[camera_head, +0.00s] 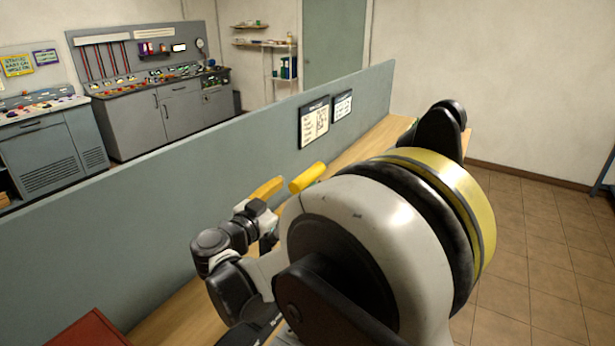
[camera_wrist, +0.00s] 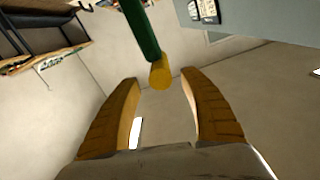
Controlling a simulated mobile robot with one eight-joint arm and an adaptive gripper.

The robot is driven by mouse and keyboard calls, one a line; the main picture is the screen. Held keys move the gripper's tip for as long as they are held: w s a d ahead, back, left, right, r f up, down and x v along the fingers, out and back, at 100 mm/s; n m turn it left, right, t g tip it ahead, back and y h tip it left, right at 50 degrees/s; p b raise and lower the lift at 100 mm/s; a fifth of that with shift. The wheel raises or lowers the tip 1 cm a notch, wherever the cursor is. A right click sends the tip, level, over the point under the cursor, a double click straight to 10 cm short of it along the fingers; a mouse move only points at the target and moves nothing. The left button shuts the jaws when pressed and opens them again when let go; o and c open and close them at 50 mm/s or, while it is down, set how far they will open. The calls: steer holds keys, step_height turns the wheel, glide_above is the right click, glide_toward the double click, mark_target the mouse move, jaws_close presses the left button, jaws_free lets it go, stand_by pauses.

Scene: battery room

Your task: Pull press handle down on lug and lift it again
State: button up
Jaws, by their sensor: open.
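The press handle shows in the wrist view as a dark green bar (camera_wrist: 140,28) with a yellow round end (camera_wrist: 160,72). A yellow cylinder (camera_head: 307,177), which looks like this handle's grip, shows in the head view just right of my fingers. My gripper (camera_wrist: 161,79) is open, with one orange-yellow finger on each side of the handle's end in the picture. No contact shows, and the depth between them is hard to judge. In the head view my gripper (camera_head: 279,181) is partly hidden. The press body and lug are hidden or out of view.
A grey-blue partition (camera_head: 190,190) runs along the wooden bench (camera_head: 350,155), with two notices (camera_head: 314,121) on it. A red object (camera_head: 88,330) lies at the lower left. Grey cabinets (camera_head: 180,115) stand beyond the partition. Tiled floor (camera_head: 540,260) at the right is clear.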

steer(key=b+x, duration=0.1)
steer(key=x, duration=0.7)
steer(key=shift+f, duration=0.1)
